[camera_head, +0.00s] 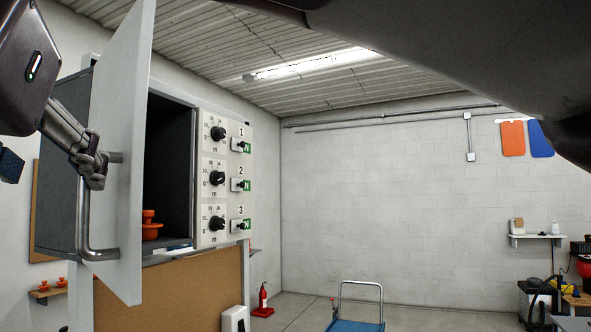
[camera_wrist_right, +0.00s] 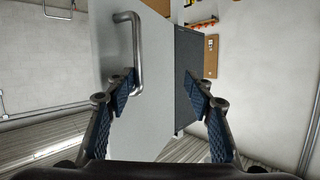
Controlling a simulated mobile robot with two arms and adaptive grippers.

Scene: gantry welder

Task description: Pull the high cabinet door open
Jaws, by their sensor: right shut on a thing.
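The high cabinet door (camera_head: 118,190) is a pale grey panel standing open, swung out from the dark grey cabinet (camera_head: 62,216). Its silver bar handle (camera_head: 84,222) is on the outer face. In the right wrist view, the fingers (camera_wrist_right: 158,92) are on either side of the picture, with the handle (camera_wrist_right: 139,50) by the left finger and the door (camera_wrist_right: 145,120) beyond. The contact itself is partly hidden. My left gripper is not in view.
Orange items (camera_head: 150,226) sit inside the open cabinet. A panel with several black knobs (camera_head: 216,178) is right of the opening. A blue trolley (camera_head: 355,325), a red extinguisher (camera_head: 263,299) and a wall shelf (camera_head: 535,236) stand farther off. The floor between looks clear.

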